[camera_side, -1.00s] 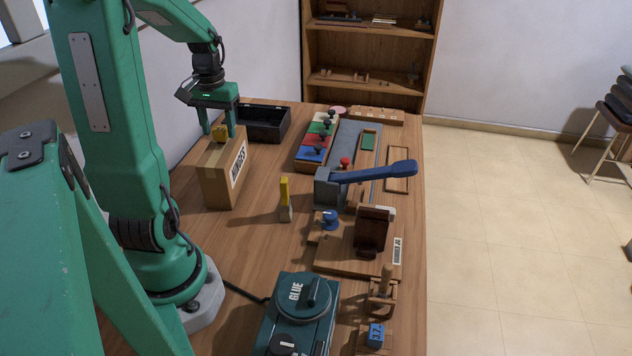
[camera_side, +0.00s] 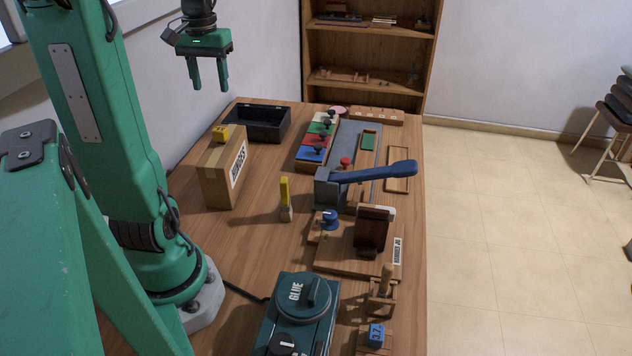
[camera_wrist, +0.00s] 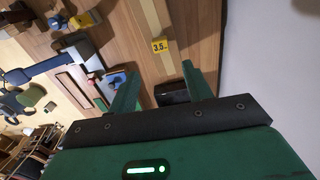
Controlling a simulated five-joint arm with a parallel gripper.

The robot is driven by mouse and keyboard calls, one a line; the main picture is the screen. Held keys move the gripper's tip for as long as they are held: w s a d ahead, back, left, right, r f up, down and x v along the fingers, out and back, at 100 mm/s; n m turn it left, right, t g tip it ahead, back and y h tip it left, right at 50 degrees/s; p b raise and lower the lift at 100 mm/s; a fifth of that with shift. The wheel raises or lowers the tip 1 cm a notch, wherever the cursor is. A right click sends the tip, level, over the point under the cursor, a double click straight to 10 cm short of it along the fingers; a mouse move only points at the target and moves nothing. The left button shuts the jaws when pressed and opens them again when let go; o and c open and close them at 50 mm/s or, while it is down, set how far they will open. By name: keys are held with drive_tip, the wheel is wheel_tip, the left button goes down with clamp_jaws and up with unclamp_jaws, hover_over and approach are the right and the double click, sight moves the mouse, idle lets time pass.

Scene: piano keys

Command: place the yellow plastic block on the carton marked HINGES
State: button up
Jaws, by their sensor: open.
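The yellow plastic block (camera_side: 220,133) rests on top of the carton marked HINGES (camera_side: 222,172), near its far edge. In the wrist view the yellow block (camera_wrist: 160,45) shows a "3.5" label and sits on the carton's tan top (camera_wrist: 151,18). My gripper (camera_side: 208,88) is open and empty, raised above and behind the carton, clear of the block. In the wrist view my gripper's two fingers (camera_wrist: 157,85) are spread apart with nothing between them.
A black open box (camera_side: 262,124) stands behind the carton. A yellow-handled brush-like tool (camera_side: 285,200) stands to its right. A blue-handled lever press (camera_side: 365,172), a GLUE unit (camera_side: 300,310) and colored blocks with knobs (camera_side: 317,140) fill the middle and right of the table.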

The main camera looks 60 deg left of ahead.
drive_tip(key=shift+r, duration=0.25)
idle(0.4)
drive_tip(key=d+f+m+t, duration=0.1)
drive_tip(key=d+m, duration=0.3)
drive_tip(key=d, duration=0.9)
drive_tip(key=w+d+f+m+t, duration=0.1)
drive_tip(key=d+m+t, duration=0.3)
drive_tip(key=d, duration=1)
drive_tip(key=shift+f+m+t, duration=0.3)
drive_tip(key=shift+f+m, duration=0.15)
drive_tip(key=shift+m, duration=0.05)
